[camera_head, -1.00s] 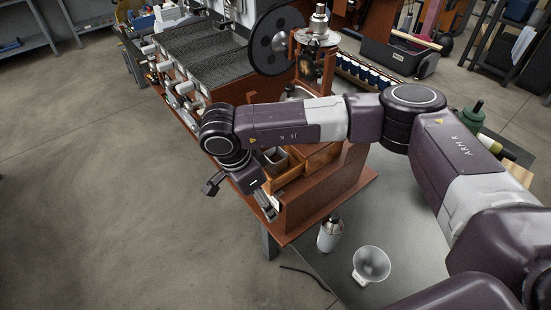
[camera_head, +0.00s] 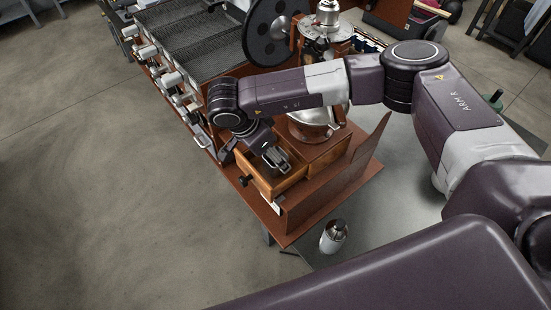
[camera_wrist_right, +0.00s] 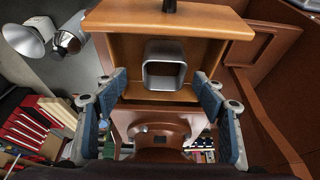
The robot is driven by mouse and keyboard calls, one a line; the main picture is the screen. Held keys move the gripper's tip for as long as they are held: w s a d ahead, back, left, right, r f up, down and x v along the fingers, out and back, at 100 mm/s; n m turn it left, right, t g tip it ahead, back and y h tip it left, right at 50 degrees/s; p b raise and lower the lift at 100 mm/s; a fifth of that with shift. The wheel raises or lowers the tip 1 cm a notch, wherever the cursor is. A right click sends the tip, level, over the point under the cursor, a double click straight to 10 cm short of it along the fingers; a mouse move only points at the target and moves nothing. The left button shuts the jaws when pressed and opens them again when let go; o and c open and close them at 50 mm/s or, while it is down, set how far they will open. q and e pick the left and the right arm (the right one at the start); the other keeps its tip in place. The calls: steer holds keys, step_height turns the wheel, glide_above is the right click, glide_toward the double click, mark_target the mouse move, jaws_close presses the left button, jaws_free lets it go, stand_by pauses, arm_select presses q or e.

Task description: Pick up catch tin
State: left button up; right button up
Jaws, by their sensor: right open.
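The catch tin (camera_wrist_right: 164,82) is a small grey metal tin with a rounded, square mouth. In the right wrist view it sits in a wooden drawer (camera_wrist_right: 170,18), near the drawer's front panel. My right gripper (camera_wrist_right: 161,86) is open, with one finger on each side of the tin and visible gaps between. In the head view my right gripper (camera_head: 275,158) points down over the drawer (camera_head: 260,184), and gripper and drawer walls largely hide the tin. My left gripper is not in view.
The drawer stands within a brown wooden housing (camera_head: 335,190) with upright panels close by. A metal roaster part (camera_head: 312,125) rises just behind. A silver canister (camera_head: 334,237) stands on the grey table (camera_head: 385,205). Open floor lies to the left.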

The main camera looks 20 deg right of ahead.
steer(key=p+x, duration=0.1)
steer(key=x, duration=0.2)
steer(key=shift+w+f+p, duration=0.25)
steer(key=shift+f+p, duration=0.15)
steer(key=shift+d+f, duration=0.1)
steer(key=shift+f, duration=0.25)
steer(key=shift+w, duration=0.1)
steer(key=c, duration=1)
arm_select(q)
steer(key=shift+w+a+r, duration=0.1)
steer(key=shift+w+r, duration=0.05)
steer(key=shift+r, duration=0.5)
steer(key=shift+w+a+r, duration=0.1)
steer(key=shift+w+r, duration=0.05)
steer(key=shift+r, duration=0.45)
arm_select(e)
steer(key=c, duration=0.4)
steer(key=shift+r, duration=0.1)
